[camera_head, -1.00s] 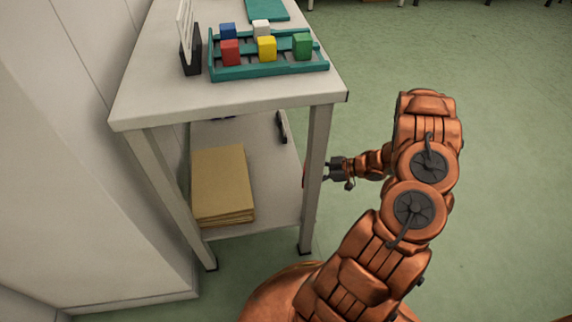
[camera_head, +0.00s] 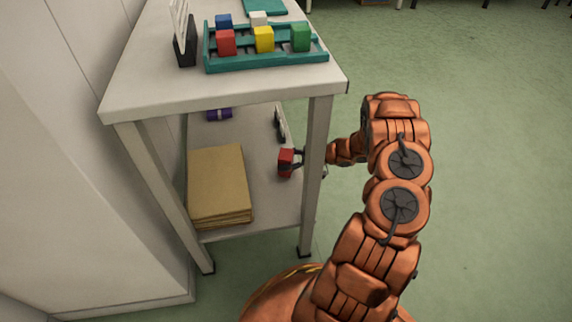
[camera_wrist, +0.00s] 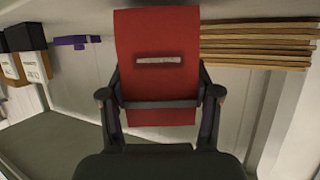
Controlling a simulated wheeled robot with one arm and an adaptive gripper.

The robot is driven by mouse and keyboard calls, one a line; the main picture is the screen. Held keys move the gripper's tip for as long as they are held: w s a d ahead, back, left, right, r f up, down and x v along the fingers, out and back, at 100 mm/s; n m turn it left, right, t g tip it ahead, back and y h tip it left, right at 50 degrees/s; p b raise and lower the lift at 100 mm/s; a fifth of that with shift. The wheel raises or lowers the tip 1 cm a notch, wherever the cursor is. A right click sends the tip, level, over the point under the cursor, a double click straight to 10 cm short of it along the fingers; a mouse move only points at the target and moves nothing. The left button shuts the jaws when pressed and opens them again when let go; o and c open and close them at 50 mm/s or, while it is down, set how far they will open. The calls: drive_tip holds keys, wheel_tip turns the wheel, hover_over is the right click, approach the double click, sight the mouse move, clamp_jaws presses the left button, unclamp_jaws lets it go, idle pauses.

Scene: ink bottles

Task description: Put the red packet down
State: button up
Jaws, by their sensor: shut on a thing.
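The red packet (camera_head: 285,163) is a small red block-like pack over the right part of the lower shelf (camera_head: 262,205). It fills the middle of the wrist view (camera_wrist: 157,40), with a pale strip on its face. My gripper (camera_head: 294,161) reaches in from the right, past the shelf unit's front right leg. In the wrist view its two dark fingers (camera_wrist: 160,98) are closed on the packet's sides. I cannot tell whether the packet touches the shelf.
A stack of tan folders (camera_head: 219,184) lies left of the packet. A purple item (camera_head: 219,113) and a dark item (camera_head: 280,126) are farther back. The leg (camera_head: 316,175) stands close to my arm. The upper top (camera_head: 150,95) holds a teal rack (camera_head: 268,64) of colored blocks.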

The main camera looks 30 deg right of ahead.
drive_tip(key=shift+f, duration=0.3)
drive_tip(key=shift+f, duration=0.15)
drive_tip(key=o, duration=1.2)
drive_tip(key=shift+r, duration=0.25)
drive_tip(key=p+v, duration=0.3)
drive_tip(key=v, duration=0.9)
drive_tip(key=shift+f, duration=0.2)
drive_tip(key=shift+a, duration=0.1)
